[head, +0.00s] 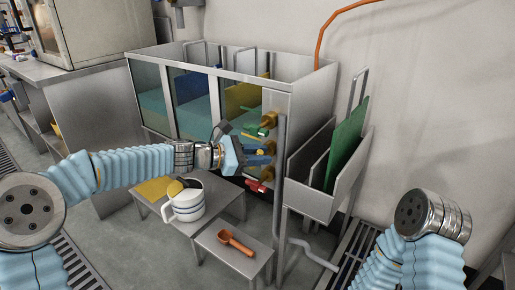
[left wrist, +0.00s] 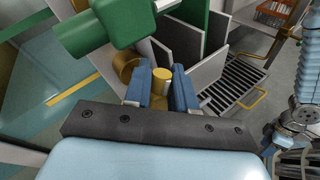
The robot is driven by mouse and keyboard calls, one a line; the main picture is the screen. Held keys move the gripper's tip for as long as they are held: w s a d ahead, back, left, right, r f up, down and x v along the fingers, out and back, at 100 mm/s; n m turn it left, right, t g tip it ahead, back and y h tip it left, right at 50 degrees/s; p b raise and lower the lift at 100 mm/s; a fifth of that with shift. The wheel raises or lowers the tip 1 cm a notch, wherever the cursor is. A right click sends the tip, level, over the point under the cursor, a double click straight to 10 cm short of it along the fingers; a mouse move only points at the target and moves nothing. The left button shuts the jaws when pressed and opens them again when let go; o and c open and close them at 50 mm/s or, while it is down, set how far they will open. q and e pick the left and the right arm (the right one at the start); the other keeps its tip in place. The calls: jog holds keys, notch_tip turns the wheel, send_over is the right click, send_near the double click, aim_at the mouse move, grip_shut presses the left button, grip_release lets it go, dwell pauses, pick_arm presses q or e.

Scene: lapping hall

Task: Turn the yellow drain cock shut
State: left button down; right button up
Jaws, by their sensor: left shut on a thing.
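The yellow drain cock (head: 261,153) is on the right end of the metal tank, below a green cock (head: 257,130) and above a red cock (head: 256,186). My left gripper (head: 260,154) reaches it from the left and covers much of it. In the left wrist view, the blue fingers of my left gripper (left wrist: 161,88) are shut on the yellow cock's handle (left wrist: 162,76), whose round end shows between them. I cannot tell how far the cock is turned. My right arm shows at the lower right of the head view, but its gripper does not.
The glass-fronted tank (head: 197,104) stands behind the cocks. The green cock also shows close by in the left wrist view (left wrist: 128,22). A pipe (head: 279,165) runs down just right of the cocks. A white jug (head: 187,203) and an orange scoop (head: 235,241) stand on low tables below.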

pick_arm(q)
jog(key=shift+s+d+m+y+p, duration=0.2)
jog(key=shift+m+y+p, duration=0.4)
jog(key=shift+m+y, duration=0.3)
jog(key=m+y+p, duration=0.1)
jog(key=m+t+y+p, duration=0.1)
jog(key=shift+s+d+f+m, duration=0.1)
jog(key=shift+d+f+m, duration=0.1)
jog(key=shift+f+m, duration=0.1)
jog(key=m+y+p, duration=0.1)
jog(key=t+y+p, duration=0.1)
jog(key=shift+d+f+m+p, duration=0.1)
jog(key=shift+f+m+p, duration=0.2)
jog(key=shift+m+p, duration=0.1)
jog(key=shift+f+m+t+y+p, duration=0.35)
jog(key=shift+m+t+y+p, duration=0.2)
jog(key=shift+y+p, duration=0.25)
jog(key=c, duration=1.1)
grip_release()
jog(key=shift+s, duration=0.1)
